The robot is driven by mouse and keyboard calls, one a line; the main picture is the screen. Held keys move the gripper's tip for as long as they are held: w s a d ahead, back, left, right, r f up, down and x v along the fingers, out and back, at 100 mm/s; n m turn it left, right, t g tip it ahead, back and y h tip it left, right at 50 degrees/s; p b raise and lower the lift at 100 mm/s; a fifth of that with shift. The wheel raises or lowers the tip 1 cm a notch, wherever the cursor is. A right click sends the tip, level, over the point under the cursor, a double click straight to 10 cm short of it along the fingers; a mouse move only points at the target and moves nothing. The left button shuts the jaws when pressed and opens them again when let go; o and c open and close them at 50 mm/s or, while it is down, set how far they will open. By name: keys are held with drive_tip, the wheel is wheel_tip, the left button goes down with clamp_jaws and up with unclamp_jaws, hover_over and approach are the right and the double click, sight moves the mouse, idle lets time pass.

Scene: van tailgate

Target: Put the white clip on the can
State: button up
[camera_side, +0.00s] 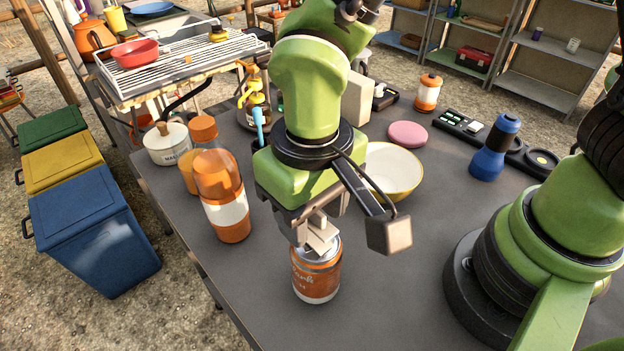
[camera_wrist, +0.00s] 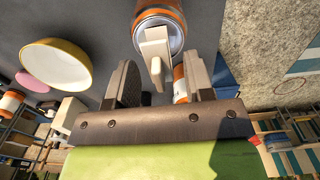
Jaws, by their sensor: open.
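The orange-and-white can (camera_side: 317,277) stands upright on the grey table, below my gripper (camera_side: 311,222). The white clip (camera_side: 322,238) is at the top of the can, just under the fingers. In the wrist view the clip (camera_wrist: 156,46) lies across the silver lid of the can (camera_wrist: 160,16), with its narrow end pointing toward my gripper (camera_wrist: 161,72). The two fingers are spread, with a gap on each side of the clip. Whether the clip grips the can's rim cannot be told.
An orange bottle (camera_side: 224,200) stands left of the can. A cream bowl (camera_side: 391,172) sits behind, right of my gripper. A blue flask (camera_side: 493,152) and a pink disc (camera_side: 407,134) are farther back. The table right of the can is clear.

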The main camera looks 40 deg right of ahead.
wheel_tip(320, 180, up, 12)
drive_tip(key=s+d+r+m+t+y, duration=0.1)
drive_tip(key=s+d+r+m+t, duration=0.1)
drive_tip(key=d, duration=0.6)
drive_tip(key=s+d+r+m+t+y, duration=0.1)
drive_tip(key=s+d+r+m+t, duration=0.1)
drive_tip(key=d, duration=0.6)
drive_tip(key=s+r+t, duration=0.1)
drive_tip(key=s+t, duration=0.1)
drive_tip(key=t, duration=0.1)
drive_tip(key=shift+s+d+r, duration=0.15)
drive_tip(key=shift+s+r, duration=0.1)
